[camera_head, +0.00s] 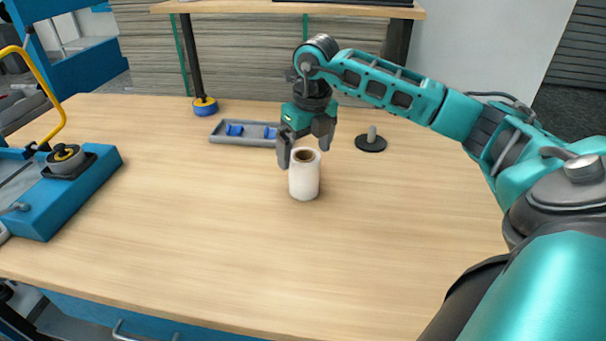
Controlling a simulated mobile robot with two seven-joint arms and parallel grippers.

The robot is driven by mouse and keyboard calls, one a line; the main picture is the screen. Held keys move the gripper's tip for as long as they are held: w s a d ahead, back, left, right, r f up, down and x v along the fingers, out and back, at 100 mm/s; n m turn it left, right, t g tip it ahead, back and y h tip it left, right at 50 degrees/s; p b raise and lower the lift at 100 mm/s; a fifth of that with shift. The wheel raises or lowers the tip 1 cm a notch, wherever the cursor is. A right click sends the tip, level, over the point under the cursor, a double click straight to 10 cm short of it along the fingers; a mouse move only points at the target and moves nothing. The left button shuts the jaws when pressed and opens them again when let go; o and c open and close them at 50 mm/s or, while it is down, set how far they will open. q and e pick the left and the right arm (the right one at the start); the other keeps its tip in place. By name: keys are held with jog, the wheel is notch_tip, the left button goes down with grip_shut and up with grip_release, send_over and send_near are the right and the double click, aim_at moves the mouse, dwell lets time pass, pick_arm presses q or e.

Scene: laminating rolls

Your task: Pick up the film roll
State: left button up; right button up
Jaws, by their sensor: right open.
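The white film roll (304,180) stands upright on the wooden table in the middle of the head view. Its brown core shows at the top. My right gripper (305,150) is at the roll's top end, pointing down, with its fingers apart. One finger is by the roll's upper left and the other is at the upper right, behind the rim. I cannot tell whether the fingers touch the roll. My left gripper is not in view.
A grey tray with blue pieces (222,138) lies behind the gripper. A black disc with a grey peg (371,143) stands to the right. A blue machine (62,190) with a yellow handle is at the left. The table's front (200,270) is clear.

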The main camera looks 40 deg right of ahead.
aim_at(303, 171)
jog(key=shift+w+f, duration=0.1)
jog(key=shift+f, duration=0.7)
jog(key=f, duration=0.4)
jog(key=shift+w+d+f+b, duration=0.15)
jog(key=shift+w+f+b, duration=0.05)
jog(key=shift+w+b, duration=0.1)
jog(key=shift+f, duration=0.35)
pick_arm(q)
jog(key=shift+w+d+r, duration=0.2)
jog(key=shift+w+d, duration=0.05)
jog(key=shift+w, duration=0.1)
pick_arm(e)
jog(key=shift+r, duration=0.1)
jog(key=c, duration=1.2)
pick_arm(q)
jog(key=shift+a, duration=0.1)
